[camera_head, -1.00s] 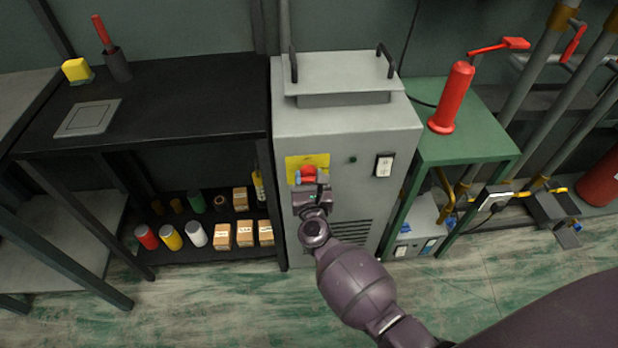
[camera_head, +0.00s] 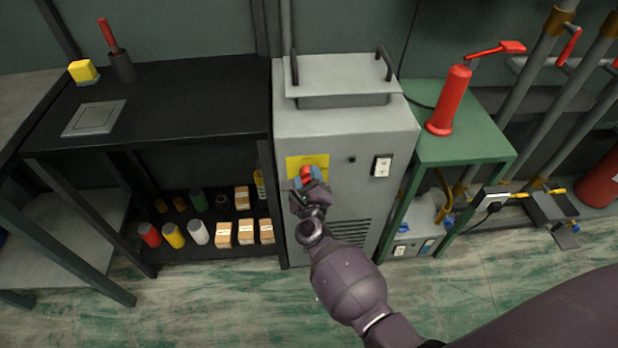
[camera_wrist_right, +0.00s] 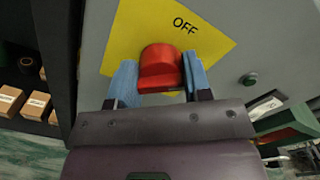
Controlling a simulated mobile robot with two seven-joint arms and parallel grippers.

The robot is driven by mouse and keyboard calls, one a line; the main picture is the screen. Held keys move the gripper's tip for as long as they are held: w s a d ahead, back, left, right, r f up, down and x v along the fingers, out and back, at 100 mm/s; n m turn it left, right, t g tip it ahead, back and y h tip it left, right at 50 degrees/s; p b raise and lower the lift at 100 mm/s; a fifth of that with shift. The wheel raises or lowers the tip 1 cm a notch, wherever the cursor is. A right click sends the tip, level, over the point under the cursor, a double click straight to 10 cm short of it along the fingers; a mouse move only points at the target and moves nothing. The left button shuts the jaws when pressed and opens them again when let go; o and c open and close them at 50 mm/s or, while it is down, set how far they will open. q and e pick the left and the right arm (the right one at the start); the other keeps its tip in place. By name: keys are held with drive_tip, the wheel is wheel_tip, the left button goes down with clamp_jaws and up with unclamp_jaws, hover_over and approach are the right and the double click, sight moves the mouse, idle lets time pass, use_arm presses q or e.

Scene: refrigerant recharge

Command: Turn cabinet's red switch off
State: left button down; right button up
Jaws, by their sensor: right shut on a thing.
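The grey cabinet (camera_head: 345,135) stands in the middle of the head view. Its red switch (camera_head: 306,173) sits on a yellow plate (camera_head: 320,161) on the front face. In the right wrist view, the red switch (camera_wrist_right: 160,66) lies between the two blue fingers of my right gripper (camera_wrist_right: 160,76), which is shut on it. The word OFF shows on the yellow plate (camera_wrist_right: 208,40), to the upper right of the switch. In the head view my right gripper (camera_head: 309,178) is tilted and partly covers the switch. A small round lamp (camera_head: 351,160) on the cabinet looks dark. My left gripper is not in view.
A black shelf (camera_head: 190,95) with cans and boxes stands left of the cabinet. A green stand (camera_head: 470,140) with a red cylinder (camera_head: 450,100) is on the right. A white rocker switch (camera_head: 382,165) sits right of the yellow plate. The floor in front is open.

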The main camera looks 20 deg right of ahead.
drive_tip(key=n, duration=0.3)
drive_tip(key=shift+r+p, duration=0.1)
drive_tip(key=shift+p, duration=0.2)
drive_tip(key=n, duration=0.3)
drive_tip(key=shift+p, duration=0.35)
drive_tip(key=n, duration=0.3)
drive_tip(key=shift+a, duration=0.1)
drive_tip(key=shift+f+n+p, duration=0.2)
drive_tip(key=shift+n+p, duration=0.1)
drive_tip(key=shift+n, duration=0.1)
drive_tip(key=o, duration=0.9)
